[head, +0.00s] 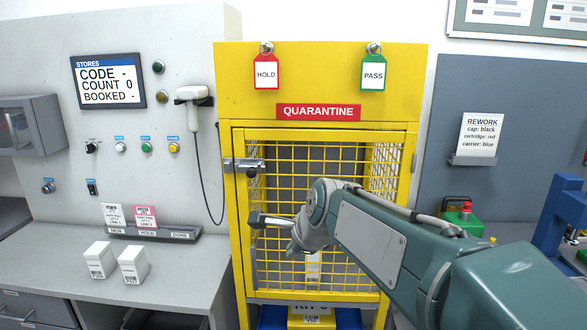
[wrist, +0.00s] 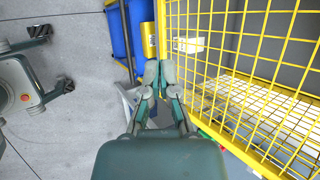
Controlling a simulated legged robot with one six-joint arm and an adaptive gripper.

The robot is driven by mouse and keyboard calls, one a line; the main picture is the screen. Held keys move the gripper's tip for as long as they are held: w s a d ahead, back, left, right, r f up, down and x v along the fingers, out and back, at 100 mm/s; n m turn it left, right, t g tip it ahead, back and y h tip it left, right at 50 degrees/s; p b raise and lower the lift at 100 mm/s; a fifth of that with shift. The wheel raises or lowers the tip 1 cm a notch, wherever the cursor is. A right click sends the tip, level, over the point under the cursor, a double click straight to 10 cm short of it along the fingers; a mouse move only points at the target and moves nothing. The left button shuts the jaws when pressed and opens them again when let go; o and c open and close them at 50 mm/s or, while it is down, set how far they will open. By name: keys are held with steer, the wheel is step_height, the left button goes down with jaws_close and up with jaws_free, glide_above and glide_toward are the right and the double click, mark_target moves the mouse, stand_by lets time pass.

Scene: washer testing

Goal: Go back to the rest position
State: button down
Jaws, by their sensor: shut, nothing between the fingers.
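My gripper (wrist: 152,72) is shut and empty, with its two fingertips together in the wrist view. In the head view my gripper (head: 258,219) is in front of the yellow quarantine cage (head: 233,276), near the left side of its mesh door (head: 350,262). My arm reaches in from the lower right. The mesh also fills the right side of the wrist view (wrist: 228,58). I cannot tell whether the gripper touches the mesh. A latch (head: 244,166) sits at the left edge of the door, above the gripper.
A grey bench (head: 60,256) at left bears two white boxes (head: 99,260) (head: 133,265). A scanner (head: 193,96) hangs on the panel above. Blue bins (wrist: 120,35) and a yellow box stand low by the cage. Bare floor (wrist: 75,120) shows left of the gripper.

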steer(key=s+d+f+n+h, duration=0.1)
steer(key=s+d+f+n, duration=0.1)
steer(key=s+d+n, duration=0.3)
steer(key=s+d+f+n+h, duration=0.1)
steer(key=s+d+f+n, duration=0.2)
steer(key=s, duration=0.8)
steer(key=s+d+f+n+g+h, duration=0.1)
steer(key=s+d+f+n+h, duration=0.1)
steer(key=s+d+n, duration=0.6)
steer(key=shift+s+f+n, duration=0.15)
steer(key=shift+f+n, duration=0.1)
steer(key=shift+n, duration=0.45)
